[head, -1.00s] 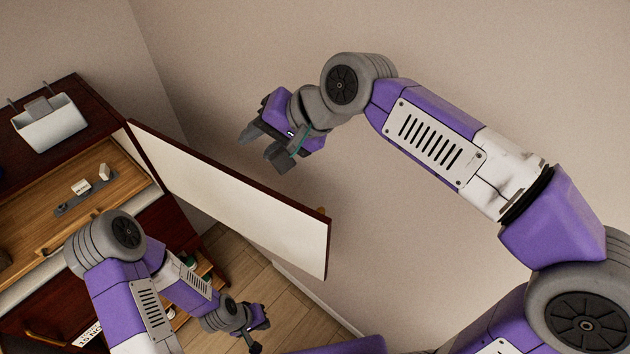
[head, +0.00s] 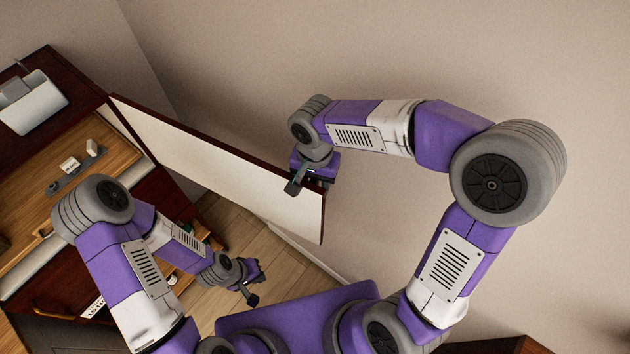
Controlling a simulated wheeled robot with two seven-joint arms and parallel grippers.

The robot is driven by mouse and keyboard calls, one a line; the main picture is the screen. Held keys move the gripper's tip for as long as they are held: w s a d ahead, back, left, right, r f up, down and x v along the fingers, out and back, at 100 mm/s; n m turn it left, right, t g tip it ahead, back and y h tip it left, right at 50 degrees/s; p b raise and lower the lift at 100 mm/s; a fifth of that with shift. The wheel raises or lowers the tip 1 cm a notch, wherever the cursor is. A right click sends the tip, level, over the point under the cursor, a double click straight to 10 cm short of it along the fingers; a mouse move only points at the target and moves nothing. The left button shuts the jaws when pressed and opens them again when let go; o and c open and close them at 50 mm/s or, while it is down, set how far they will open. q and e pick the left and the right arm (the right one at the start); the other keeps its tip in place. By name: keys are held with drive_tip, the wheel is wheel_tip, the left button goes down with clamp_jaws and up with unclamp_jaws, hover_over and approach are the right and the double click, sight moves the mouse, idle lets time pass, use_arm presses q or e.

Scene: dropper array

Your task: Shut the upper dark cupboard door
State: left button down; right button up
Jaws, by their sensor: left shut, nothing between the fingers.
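The upper cupboard door (head: 215,165) stands wide open, swung out from the dark cupboard (head: 92,98). Its pale face and dark red-brown top edge show; its other face is hidden. My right gripper (head: 309,187) is at the door's free end, by the top edge. One finger overlaps the pale face in the picture; the other is partly hidden near the edge. I cannot tell whether it touches the door or how far its jaws are apart. My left gripper (head: 256,286) is shut and empty, low in front of the cupboard and below the door.
A wooden board or shelf (head: 110,140) in the cupboard holds small white items and a grey strip. A white-grey container (head: 34,102) sits on the cupboard top. A plain wall (head: 400,55) stands behind the door. Open wooden floor (head: 215,300) lies below it.

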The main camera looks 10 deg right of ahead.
drive_tip(key=shift+f, duration=0.35)
drive_tip(key=shift+w, duration=0.1)
clamp_jaws()
drive_tip(key=shift+a, duration=0.1)
